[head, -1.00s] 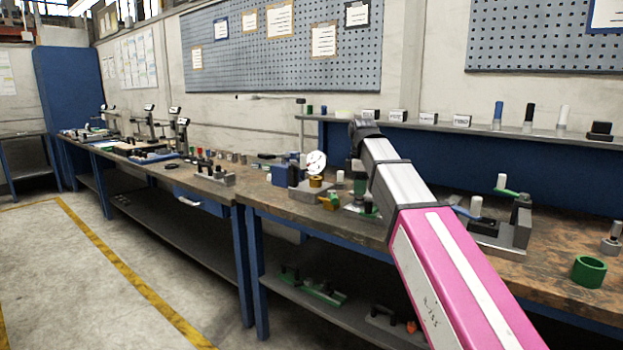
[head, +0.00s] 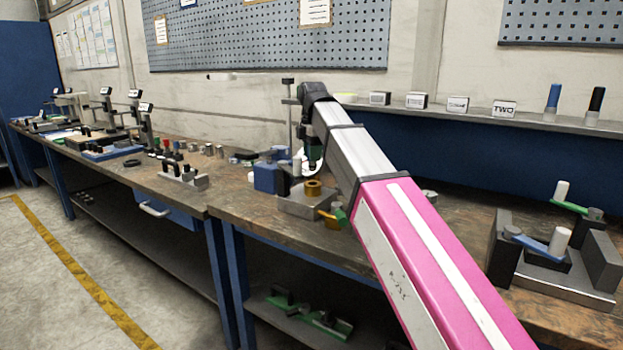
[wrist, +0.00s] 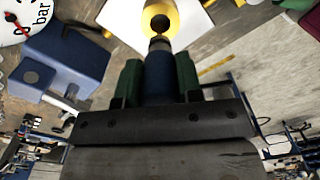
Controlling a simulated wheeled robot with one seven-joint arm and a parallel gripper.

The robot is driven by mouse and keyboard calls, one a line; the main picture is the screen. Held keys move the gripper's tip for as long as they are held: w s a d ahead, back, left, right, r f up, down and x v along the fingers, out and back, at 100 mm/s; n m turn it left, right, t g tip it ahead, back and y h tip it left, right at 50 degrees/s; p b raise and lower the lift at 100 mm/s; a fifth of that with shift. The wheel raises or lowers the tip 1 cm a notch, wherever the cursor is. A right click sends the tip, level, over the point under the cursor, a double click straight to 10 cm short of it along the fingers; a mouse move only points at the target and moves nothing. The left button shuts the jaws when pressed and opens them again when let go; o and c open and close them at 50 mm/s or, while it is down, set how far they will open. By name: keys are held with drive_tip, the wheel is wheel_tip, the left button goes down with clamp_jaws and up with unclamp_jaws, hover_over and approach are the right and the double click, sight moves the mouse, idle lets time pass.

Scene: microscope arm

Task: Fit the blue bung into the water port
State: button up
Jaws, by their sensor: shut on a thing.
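My gripper (wrist: 158,72) has green fingers and is shut on the blue bung (wrist: 158,76) in the wrist view. The bung's narrow grey end points toward the water port, a brass-yellow ring (wrist: 178,23) with a dark hole. The bung's end looks close to the ring's near edge; I cannot tell whether they touch. In the head view the brass port (head: 313,188) stands up from a grey block (head: 302,205). My gripper (head: 312,162) is above it, partly blurred into the background, and the bung is not clear there.
A blue block (wrist: 62,62) and a round white gauge marked bar (wrist: 22,18) sit beside the port.

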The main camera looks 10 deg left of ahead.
sight(313, 170)
drive_tip(key=shift+f, duration=3.6)
drive_tip(key=shift+f, duration=0.1)
drive_tip(key=o, duration=1)
wheel_tip(313, 170, up, 11)
drive_tip(key=shift+r, duration=0.65)
drive_tip(key=shift+s, duration=0.1)
